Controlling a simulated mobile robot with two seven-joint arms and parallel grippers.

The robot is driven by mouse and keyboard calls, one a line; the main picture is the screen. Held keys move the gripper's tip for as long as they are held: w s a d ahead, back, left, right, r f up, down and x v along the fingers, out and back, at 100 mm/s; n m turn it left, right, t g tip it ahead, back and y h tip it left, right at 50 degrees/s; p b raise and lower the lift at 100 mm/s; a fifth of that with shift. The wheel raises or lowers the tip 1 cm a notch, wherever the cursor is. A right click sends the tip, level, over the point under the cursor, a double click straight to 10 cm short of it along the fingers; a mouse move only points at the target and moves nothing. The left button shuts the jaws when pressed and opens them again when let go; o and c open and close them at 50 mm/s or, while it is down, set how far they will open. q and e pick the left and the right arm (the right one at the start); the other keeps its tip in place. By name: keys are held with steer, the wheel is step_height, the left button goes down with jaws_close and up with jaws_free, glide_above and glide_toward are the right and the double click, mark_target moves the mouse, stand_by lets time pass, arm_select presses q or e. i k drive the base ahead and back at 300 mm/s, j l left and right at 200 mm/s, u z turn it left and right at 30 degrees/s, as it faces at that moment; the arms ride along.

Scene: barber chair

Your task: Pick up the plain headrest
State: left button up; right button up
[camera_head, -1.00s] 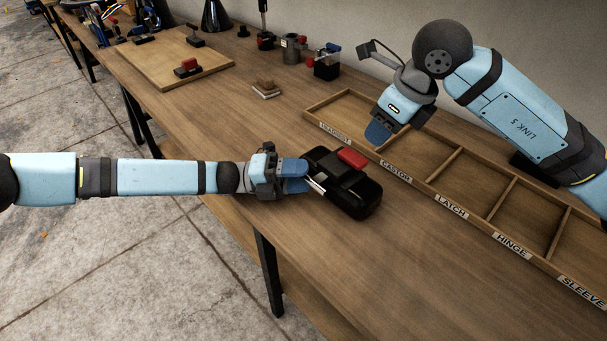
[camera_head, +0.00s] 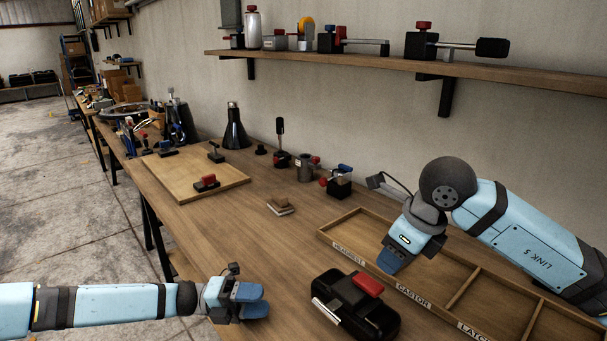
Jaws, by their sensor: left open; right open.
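A black, rounded padded block with silver rods on its left side and a red part on top, which looks like the headrest (camera_head: 372,318), lies on the bench at the bottom centre. I cannot tell whether it is the plain one. My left gripper (camera_head: 254,300) is open and empty, to the left of the block and apart from it. My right gripper (camera_head: 393,262) is open and empty, above the near-left part of the labelled tray (camera_head: 413,298), behind and right of the block. The tray's headrest compartment shows no part in it.
A wooden board (camera_head: 179,181) with red- and black-handled parts lies further back. A wall shelf (camera_head: 390,65) holds several parts. Bench between board and block is mostly clear.

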mark_target(366, 317)
steer(key=i+j, duration=0.1)
steer(key=j, duration=2.1)
steer(key=i, duration=0.05)
